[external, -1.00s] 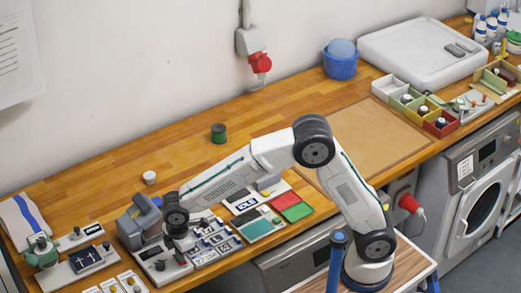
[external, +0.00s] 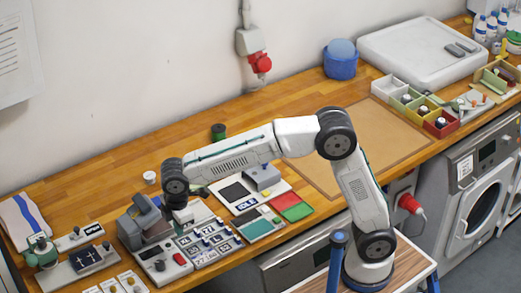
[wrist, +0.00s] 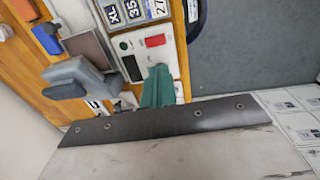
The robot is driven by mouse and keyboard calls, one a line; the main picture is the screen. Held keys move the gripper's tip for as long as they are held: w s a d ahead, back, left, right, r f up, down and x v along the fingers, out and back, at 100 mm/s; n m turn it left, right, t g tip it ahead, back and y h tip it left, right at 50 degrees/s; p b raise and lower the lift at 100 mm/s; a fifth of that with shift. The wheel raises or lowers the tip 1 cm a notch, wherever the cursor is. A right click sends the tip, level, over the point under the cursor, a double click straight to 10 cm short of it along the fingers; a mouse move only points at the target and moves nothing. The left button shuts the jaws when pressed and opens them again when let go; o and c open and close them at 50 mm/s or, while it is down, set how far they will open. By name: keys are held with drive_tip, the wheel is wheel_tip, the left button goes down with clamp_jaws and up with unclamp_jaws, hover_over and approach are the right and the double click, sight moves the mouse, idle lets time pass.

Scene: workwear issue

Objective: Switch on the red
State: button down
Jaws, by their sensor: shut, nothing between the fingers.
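A white control panel (external: 164,271) lies at the front of the wooden counter, with a red switch (external: 180,259) and a dark round button (external: 159,265) on it. In the wrist view the panel (wrist: 139,68) carries the red rectangular switch (wrist: 155,41) beside the dark green round button (wrist: 124,45). I cannot tell whether the red switch is on or off. My gripper (external: 183,214) is shut and empty, raised behind the red switch and apart from it.
A grey press-like machine (external: 141,222) stands just behind the panel. A board of size tags (external: 209,240) lies right of it. A teal object (external: 42,250) stands at the left. Red and green pads (external: 293,206) lie further right. The brown mat (external: 366,150) is clear.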

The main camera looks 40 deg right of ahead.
sight(178, 255)
drive_tip(key=shift+r, duration=0.35)
drive_tip(key=shift+w+d+r+t, duration=0.15)
drive_tip(key=shift+w+t, duration=0.15)
drive_tip(key=shift+w, duration=0.4)
drive_tip(key=f, duration=0.4)
drive_tip(key=w+f, duration=0.1)
drive_tip(key=f, duration=0.4)
drive_tip(key=w+f, duration=0.1)
drive_tip(key=f, duration=0.4)
